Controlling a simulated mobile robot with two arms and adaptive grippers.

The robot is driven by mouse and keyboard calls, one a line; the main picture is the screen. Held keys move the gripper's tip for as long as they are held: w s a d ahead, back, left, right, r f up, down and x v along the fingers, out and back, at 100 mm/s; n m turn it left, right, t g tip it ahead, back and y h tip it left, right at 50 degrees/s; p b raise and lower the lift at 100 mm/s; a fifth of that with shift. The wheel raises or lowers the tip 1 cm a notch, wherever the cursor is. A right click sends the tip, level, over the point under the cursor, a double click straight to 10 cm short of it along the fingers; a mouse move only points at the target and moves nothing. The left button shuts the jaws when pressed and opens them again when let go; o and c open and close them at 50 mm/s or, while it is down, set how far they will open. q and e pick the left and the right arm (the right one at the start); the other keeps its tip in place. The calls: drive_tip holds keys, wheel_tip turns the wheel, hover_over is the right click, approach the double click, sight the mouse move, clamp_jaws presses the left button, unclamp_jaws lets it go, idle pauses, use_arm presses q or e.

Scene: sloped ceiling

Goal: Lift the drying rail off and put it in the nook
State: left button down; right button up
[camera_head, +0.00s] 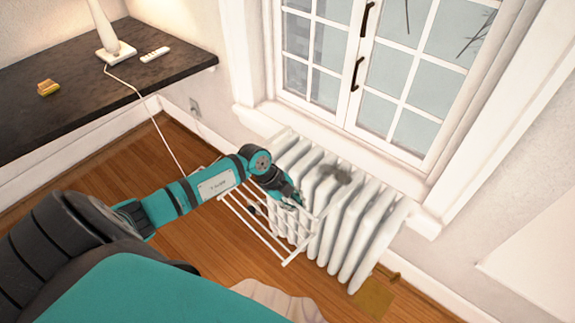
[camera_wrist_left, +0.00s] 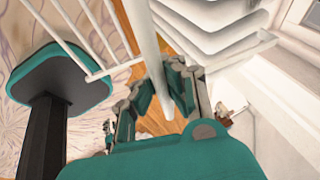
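The drying rail (camera_head: 262,232) is a white wire rack of parallel bars at the front of the white ribbed radiator (camera_head: 340,215). Its bars cross the upper left of the left wrist view (camera_wrist_left: 72,42). My left gripper (camera_head: 292,196) is at the rail's upper part, close against the radiator. In the left wrist view the two fingers (camera_wrist_left: 168,95) stand apart, with a white bar (camera_wrist_left: 152,55) passing between them. I cannot tell whether they touch it. The arm hides part of the rail. My right gripper is not in view, and I cannot make out a nook.
A dark shelf (camera_head: 70,85) at the left bears a lamp (camera_head: 115,50), a remote (camera_head: 155,54) and a small yellow item (camera_head: 47,88). The lamp's cord (camera_head: 160,130) hangs to the floor. A window (camera_head: 375,70) is above the radiator. Wooden floor (camera_head: 95,180) shows below the shelf.

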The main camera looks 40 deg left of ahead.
use_arm(q)
drive_tip(key=shift+s+a+r+p, duration=0.1)
drive_tip(key=shift+s+r+p, duration=0.05)
drive_tip(key=shift+s+p, duration=0.7)
drive_tip(key=shift+s+a+r+p, duration=0.1)
drive_tip(key=shift+s+p, duration=0.45)
drive_tip(key=shift+s, duration=0.6)
drive_tip(key=s+a+p, duration=0.1)
drive_tip(key=s+p, duration=0.8)
drive_tip(key=s, duration=0.5)
drive_tip(key=shift+p, duration=0.3)
